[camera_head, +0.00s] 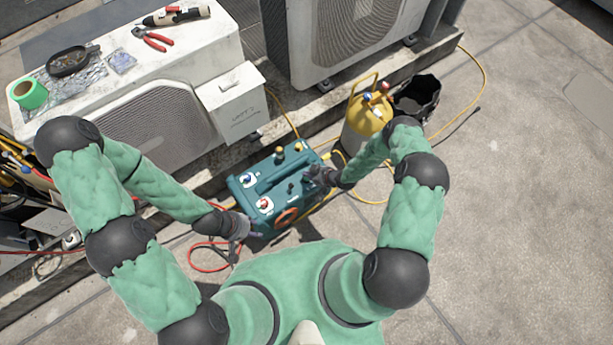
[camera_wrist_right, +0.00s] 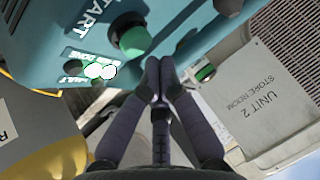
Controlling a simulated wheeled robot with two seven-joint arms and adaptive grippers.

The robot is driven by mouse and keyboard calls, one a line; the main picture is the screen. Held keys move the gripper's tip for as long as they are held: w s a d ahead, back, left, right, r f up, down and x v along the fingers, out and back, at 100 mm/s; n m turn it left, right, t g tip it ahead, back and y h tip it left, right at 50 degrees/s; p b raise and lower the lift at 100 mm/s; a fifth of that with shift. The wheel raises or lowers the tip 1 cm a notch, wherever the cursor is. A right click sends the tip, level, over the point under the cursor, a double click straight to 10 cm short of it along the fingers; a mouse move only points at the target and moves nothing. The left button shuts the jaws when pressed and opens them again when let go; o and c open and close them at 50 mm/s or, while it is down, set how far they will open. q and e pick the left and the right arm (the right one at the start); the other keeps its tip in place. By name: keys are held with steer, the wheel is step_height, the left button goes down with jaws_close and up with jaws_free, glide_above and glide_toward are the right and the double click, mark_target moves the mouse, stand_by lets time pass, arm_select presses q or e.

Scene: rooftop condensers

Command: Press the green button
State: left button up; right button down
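The green button (camera_wrist_right: 134,40) is a round cap in a dark collar on the teal machine (camera_wrist_right: 180,20), below the word START in the right wrist view. My right gripper (camera_wrist_right: 159,66) has its dark fingertips together just beside the button's lower right edge. I cannot tell whether they touch it. In the head view the teal machine (camera_head: 240,186) stands on the ground, and my right gripper (camera_head: 322,176) is at its right end, where the button cannot be made out. My left gripper (camera_head: 244,226) is near the machine's lower left corner; its fingers are too small to read.
A yellow cylinder (camera_head: 364,122) and a black bucket (camera_head: 418,95) stand right of the machine. Hoses lie around it. Condenser units (camera_head: 165,125) stand behind. Open paving (camera_head: 520,200) lies to the right.

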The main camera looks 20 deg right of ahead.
steer(key=shift+r+p, duration=1.6)
steer(key=shift+r, duration=0.9)
steer(key=shift+s+a+r, duration=0.15)
steer(key=shift+r, duration=0.1)
steer(key=s+a+r+m+g+h+p, duration=0.1)
steer(key=s+a+r+m+g, duration=0.1)
steer(key=s+r, duration=0.7)
steer(key=s+a+r+m+g+h+p, duration=0.1)
steer(key=s+a+r+m+g, duration=0.2)
steer(key=s+r, duration=0.6)
steer(key=s+g, duration=0.1)
steer(key=s, duration=0.3)
steer(key=shift+r+m+g+p, duration=0.3)
steer(key=shift+r+m+p, duration=0.05)
steer(key=shift+m, duration=0.05)
steer(key=shift+w+a, duration=0.1)
steer(key=shift+a, duration=0.05)
